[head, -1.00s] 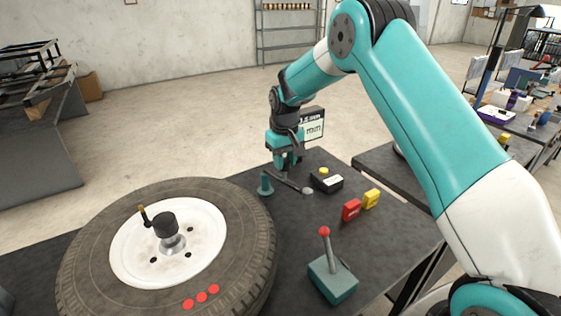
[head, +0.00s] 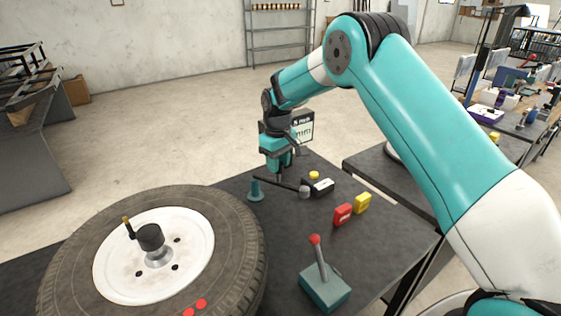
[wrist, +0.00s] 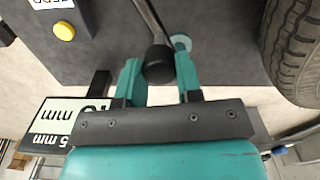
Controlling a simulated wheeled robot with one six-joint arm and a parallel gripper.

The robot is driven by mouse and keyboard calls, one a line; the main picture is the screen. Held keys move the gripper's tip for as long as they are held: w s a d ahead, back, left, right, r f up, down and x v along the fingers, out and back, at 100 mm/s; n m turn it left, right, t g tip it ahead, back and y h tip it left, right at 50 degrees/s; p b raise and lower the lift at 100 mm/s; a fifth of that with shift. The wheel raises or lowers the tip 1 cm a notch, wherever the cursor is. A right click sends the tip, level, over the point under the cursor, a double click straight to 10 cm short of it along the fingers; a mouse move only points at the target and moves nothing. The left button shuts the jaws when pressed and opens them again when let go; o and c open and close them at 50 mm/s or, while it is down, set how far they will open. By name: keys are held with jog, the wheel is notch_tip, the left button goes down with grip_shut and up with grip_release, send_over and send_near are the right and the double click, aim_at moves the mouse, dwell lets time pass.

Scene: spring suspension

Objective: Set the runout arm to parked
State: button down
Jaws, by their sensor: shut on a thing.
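The runout arm is a thin dark rod (head: 291,187) on a short teal post (head: 255,191), with a grey tip (head: 304,193) at its right end. It lies between the tire and a black box, and its tip overlaps the box's left edge in the head view. My gripper (head: 279,178) is over the rod, between post and tip. In the wrist view my gripper (wrist: 158,78) is shut on the arm's black knob (wrist: 158,62). The rod (wrist: 148,20) runs up from the knob there; the post (wrist: 182,43) shows beside it.
The black box (head: 320,187) has a yellow button (head: 314,175). A display (head: 302,127) stands behind my gripper. Red (head: 342,214) and yellow (head: 362,203) blocks and a red-knobbed lever (head: 322,275) are to the right. The tire (head: 240,245) fills the left front.

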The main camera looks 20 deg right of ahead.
jog(key=c, duration=0.8)
grip_release()
jog(key=shift+w+d, duration=0.1)
notch_tip(320, 180, up, 18)
jog(key=shift+f+b, duration=0.25)
jog(key=shift+b, duration=0.9)
jog(key=s+a+f+y, duration=0.1)
jog(key=s+a, duration=0.2)
jog(key=s, duration=1)
jog(key=s+a+n+y, duration=0.1)
jog(key=s+a, duration=0.2)
jog(key=s, duration=1)
jog(key=s+a+f+n+y, duration=0.1)
jog(key=s+a+y, duration=0.1)
jog(key=s, duration=1.2)
jog(key=shift+a+f, duration=0.3)
jog(key=shift+a, duration=0.25)
